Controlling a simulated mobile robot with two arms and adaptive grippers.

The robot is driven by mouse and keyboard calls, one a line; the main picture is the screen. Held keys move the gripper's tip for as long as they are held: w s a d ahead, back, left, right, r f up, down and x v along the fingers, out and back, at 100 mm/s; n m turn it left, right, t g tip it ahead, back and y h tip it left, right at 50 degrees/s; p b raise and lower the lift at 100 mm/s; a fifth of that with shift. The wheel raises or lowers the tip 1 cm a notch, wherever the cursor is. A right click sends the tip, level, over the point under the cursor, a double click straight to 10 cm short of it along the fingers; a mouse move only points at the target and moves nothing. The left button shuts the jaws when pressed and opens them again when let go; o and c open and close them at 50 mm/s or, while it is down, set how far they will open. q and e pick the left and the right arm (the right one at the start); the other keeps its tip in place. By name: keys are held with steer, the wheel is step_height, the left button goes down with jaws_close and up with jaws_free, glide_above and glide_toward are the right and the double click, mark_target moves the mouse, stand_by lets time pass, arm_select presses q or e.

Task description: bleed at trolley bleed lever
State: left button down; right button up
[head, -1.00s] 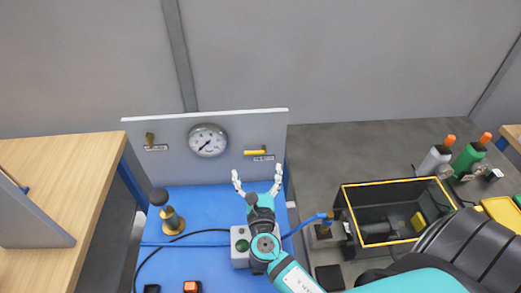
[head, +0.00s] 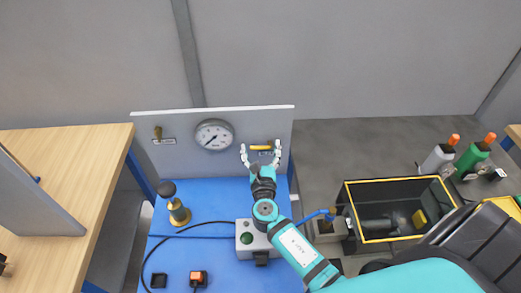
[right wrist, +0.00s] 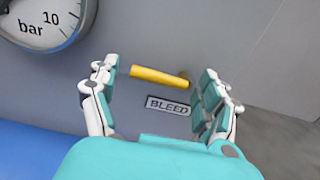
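The yellow bleed lever (head: 261,148) is on the grey upright panel (head: 178,128) at the back of the blue trolley. In the right wrist view the lever (right wrist: 160,76) lies nearly level, with a BLEED label (right wrist: 168,106) below it. My right gripper (head: 260,150) is open in front of the lever. In the right wrist view its fingers (right wrist: 157,92) stand to either side of the lever, with a gap to each finger. Whether they touch the panel is hard to tell. My left gripper is not in view.
A round pressure gauge (head: 214,134) and a second brass valve (head: 158,133) are on the panel left of the lever. A brass fitting with a dark knob (head: 177,204), a grey box with a green button (head: 247,239) and hoses occupy the blue top (head: 208,183). A black crate (head: 347,199) stands right.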

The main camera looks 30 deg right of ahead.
mark_target(270, 136)
steer(key=c, duration=0.7)
steer(key=shift+c, duration=0.7)
steer(key=shift+m, duration=0.3)
steer(key=m+b, duration=0.1)
steer(key=m, duration=0.1)
steer(key=m+b, duration=0.1)
steer(key=shift+s+r+m, duration=0.1)
steer(key=shift+r+m, duration=0.3)
steer(key=m, duration=0.1)
steer(key=m+b, duration=0.1)
steer(key=m, duration=0.1)
steer(key=r+m+b, duration=0.1)
steer(key=shift+s+d+m, duration=0.15)
steer(key=shift+d+m, duration=0.15)
steer(key=shift+d, duration=0.05)
steer(key=m, duration=0.1)
steer(key=m+b, duration=0.1)
steer(key=m, duration=0.1)
steer(key=d+m+b, duration=0.1)
steer(key=shift+s+r, duration=0.2)
steer(key=shift+r, duration=0.1)
steer(key=shift+s+d+r+m+b, duration=0.15)
steer(key=shift+m+b, duration=0.1)
steer(key=shift+m, duration=0.55)
steer(key=shift+d+f+m+b, duration=0.15)
steer(key=shift+m+b, duration=0.15)
steer(key=shift+m, duration=0.5)
steer(key=shift+s+d+r+m+b, duration=0.15)
steer(key=shift+m+b, duration=0.1)
steer(key=shift+m, duration=0.55)
